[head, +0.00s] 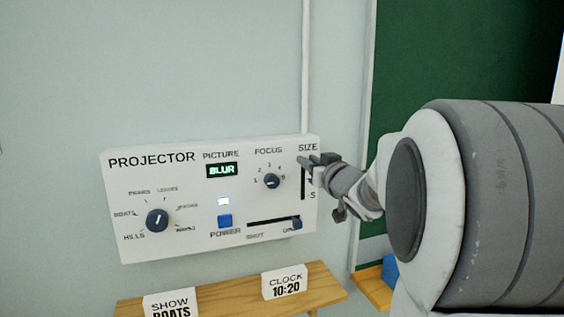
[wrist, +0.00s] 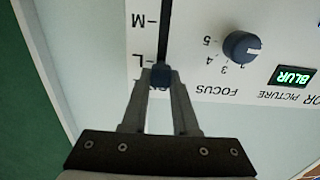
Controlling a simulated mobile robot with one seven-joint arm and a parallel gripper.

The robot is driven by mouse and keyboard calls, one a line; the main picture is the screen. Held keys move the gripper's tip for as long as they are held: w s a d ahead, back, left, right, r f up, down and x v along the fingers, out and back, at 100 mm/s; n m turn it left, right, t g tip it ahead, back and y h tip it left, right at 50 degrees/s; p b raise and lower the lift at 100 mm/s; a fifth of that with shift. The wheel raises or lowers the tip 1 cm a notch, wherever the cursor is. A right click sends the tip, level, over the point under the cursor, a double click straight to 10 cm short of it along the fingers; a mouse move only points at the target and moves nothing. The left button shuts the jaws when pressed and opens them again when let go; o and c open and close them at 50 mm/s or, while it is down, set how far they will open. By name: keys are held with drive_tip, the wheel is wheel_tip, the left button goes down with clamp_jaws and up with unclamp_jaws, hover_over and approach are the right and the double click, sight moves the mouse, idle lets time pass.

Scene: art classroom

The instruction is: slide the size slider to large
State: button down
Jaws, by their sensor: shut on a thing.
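The projector panel (head: 150,245) is a white box on the wall. Its SIZE slider has a dark vertical slot (head: 303,186) at the right end, with S at the bottom in the head view. My gripper (head: 312,161) is at the slot's upper end and covers the slider knob there. In the wrist view, which is upside down, my gripper (wrist: 160,82) is shut on the dark blue slider knob (wrist: 160,75). The knob sits at the slot's end beside the L mark (wrist: 138,59); the M mark (wrist: 138,21) is farther along the slot.
The focus knob (head: 272,181) is just left of the slider. The display (head: 222,170) reads BLUR. A blue power button (head: 225,221), a shutter slider knob (head: 296,223) and a picture dial (head: 157,220) are also on the panel. A wooden shelf (head: 230,300) with cards is below.

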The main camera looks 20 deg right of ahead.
drive_tip(key=shift+r, duration=0.4)
drive_tip(key=c, duration=0.9)
unclamp_jaws()
drive_tip(key=shift+o, duration=1.1)
drive_tip(key=shift+f, duration=0.1)
drive_tip(key=shift+s+f, duration=0.1)
